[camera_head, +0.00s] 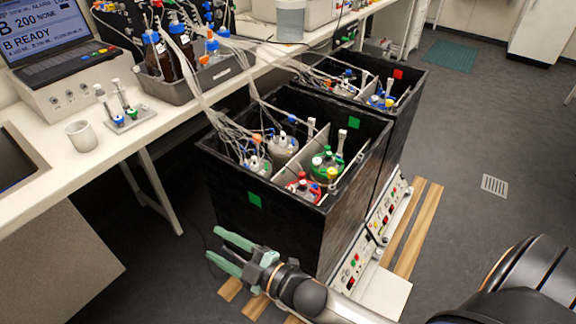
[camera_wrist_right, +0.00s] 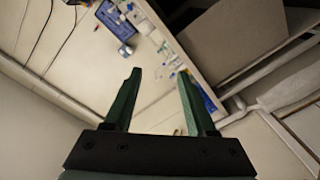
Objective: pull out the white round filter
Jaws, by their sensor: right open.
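I cannot pick out the white round filter with certainty. Small pale upright pieces (camera_head: 342,137) stand among the vessels in the nearer black shaker box (camera_head: 255,207). That box holds vessels with green (camera_head: 325,165), red and blue-white tops, and many tubes run into it. My right gripper (camera_head: 212,245) is open and empty, low in front of the box's near wall and apart from the vessels. Its two green fingers also show spread in the right wrist view (camera_wrist_right: 159,75), with nothing between them. My left gripper is not in view.
A second black shaker box (camera_head: 408,105) stands behind the nearer one. Bundled tubes cross from the bench (camera_head: 110,150) into both boxes. The floor at right is mostly clear.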

